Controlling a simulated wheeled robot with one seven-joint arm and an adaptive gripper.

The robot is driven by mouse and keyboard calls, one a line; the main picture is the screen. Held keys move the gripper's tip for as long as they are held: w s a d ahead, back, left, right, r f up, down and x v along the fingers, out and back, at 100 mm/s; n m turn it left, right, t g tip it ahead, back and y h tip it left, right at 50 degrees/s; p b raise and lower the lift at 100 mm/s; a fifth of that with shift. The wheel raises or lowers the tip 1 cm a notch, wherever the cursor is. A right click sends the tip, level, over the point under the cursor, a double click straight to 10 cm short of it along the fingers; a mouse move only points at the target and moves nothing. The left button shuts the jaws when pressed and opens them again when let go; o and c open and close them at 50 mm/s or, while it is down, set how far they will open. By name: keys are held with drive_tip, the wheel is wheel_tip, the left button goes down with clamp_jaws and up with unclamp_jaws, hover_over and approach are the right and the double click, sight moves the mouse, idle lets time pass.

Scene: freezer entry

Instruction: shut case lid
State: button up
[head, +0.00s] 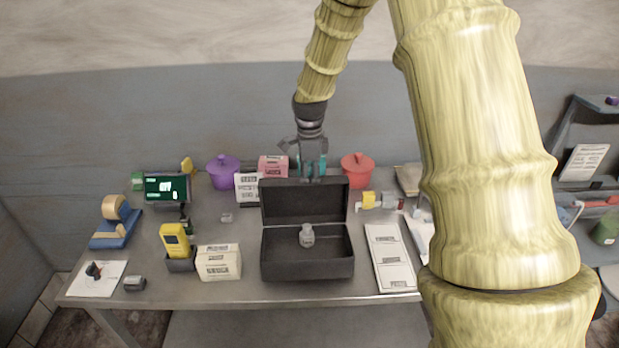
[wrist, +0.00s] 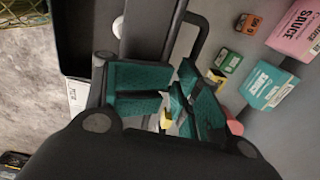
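The black case (head: 307,275) stands on the table with its lid (head: 304,202) raised upright at the back. A small clear bottle (head: 307,236) stands inside it. My gripper (head: 312,168) is at the top of the lid, right of its middle, with the fingertips partly hidden behind the lid's upper edge. In the wrist view, the teal finger pads (wrist: 177,98) are apart with nothing visible held between them. The dark lid (wrist: 146,32) is close to the fingers there; I cannot tell whether they touch it.
A purple pot (head: 223,172), a pink box (head: 273,166) and a red pot (head: 357,170) stand behind the case. A cream box (head: 218,262) is to its left, and a white printed sheet (head: 390,258) to its right.

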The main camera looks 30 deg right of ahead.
drive_tip(key=shift+w, duration=0.1)
wheel_tip(320, 180, up, 12)
drive_tip(key=p, duration=0.7)
drive_tip(key=shift+w+d+r, duration=0.15)
drive_tip(key=shift+w+d, duration=0.05)
drive_tip(key=shift+w, duration=0.1)
idle(1.0)
idle(0.6)
wheel_tip(320, 180, up, 12)
idle(0.6)
drive_tip(key=shift+c, duration=0.5)
